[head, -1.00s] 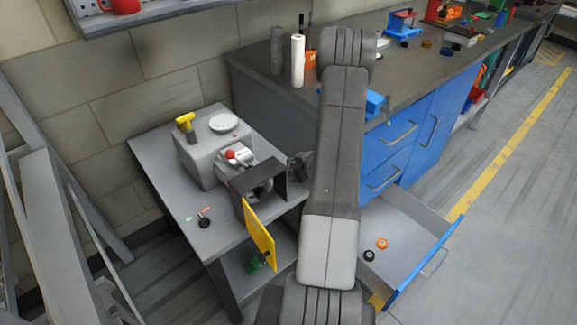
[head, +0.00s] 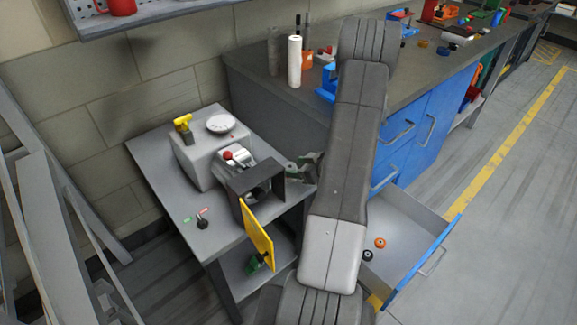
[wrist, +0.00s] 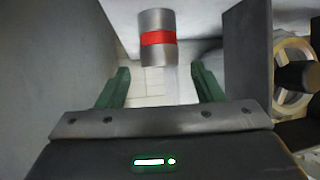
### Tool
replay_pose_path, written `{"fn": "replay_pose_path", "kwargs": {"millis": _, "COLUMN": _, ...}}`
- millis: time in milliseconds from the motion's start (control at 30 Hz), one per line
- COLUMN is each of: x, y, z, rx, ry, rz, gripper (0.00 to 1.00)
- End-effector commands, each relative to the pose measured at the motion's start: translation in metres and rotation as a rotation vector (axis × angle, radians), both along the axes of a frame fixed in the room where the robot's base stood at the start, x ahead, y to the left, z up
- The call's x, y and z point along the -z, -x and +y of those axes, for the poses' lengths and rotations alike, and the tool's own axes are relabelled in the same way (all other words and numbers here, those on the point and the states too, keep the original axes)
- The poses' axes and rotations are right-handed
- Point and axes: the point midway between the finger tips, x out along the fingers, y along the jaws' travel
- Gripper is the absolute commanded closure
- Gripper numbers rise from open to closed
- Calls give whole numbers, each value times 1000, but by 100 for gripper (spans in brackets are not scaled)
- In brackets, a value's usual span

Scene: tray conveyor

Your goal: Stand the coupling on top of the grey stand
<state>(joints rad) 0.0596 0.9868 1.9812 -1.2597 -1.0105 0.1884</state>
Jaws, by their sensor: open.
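The coupling (wrist: 157,30) shows in the wrist view as a short silver cylinder with a red band. It lies ahead of my gripper (wrist: 160,72), slightly beyond the fingertips and apart from them. The green fingers are spread with nothing between them. In the head view my gripper (head: 303,170) is beside the dark open-fronted box, at the table's right edge. A large grey block (head: 190,165) stands on the table; I cannot tell for certain whether it is the grey stand. A silver and red piece (head: 238,158) is beside it; I cannot tell whether that is the coupling.
The dark box (head: 272,180) has its yellow door (head: 256,235) swung open; a roll (wrist: 290,65) shows at right in the wrist view. A drawer (head: 420,235) stands open on the right. A plate (head: 220,123) and a yellow-topped item (head: 183,124) are on the grey block.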

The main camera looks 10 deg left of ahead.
Motion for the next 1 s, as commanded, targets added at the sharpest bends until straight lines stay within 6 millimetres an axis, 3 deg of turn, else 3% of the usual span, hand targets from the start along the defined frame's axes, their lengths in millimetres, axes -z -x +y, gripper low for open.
{"fn": "replay_pose_path", "kwargs": {"millis": 100, "x": -13, "y": 9, "z": -20, "rx": 5, "ry": 0, "rz": -1, "gripper": 39}}
{"fn": "replay_pose_path", "kwargs": {"millis": 300, "x": -26, "y": 20, "z": -42, "rx": 3, "ry": 0, "rz": 0, "gripper": 39}}
{"fn": "replay_pose_path", "kwargs": {"millis": 867, "x": -32, "y": 27, "z": -53, "rx": 1, "ry": 1, "rz": 0, "gripper": 39}}
{"fn": "replay_pose_path", "kwargs": {"millis": 1000, "x": -24, "y": 20, "z": -73, "rx": 46, "ry": 42, "rz": -3, "gripper": 39}}
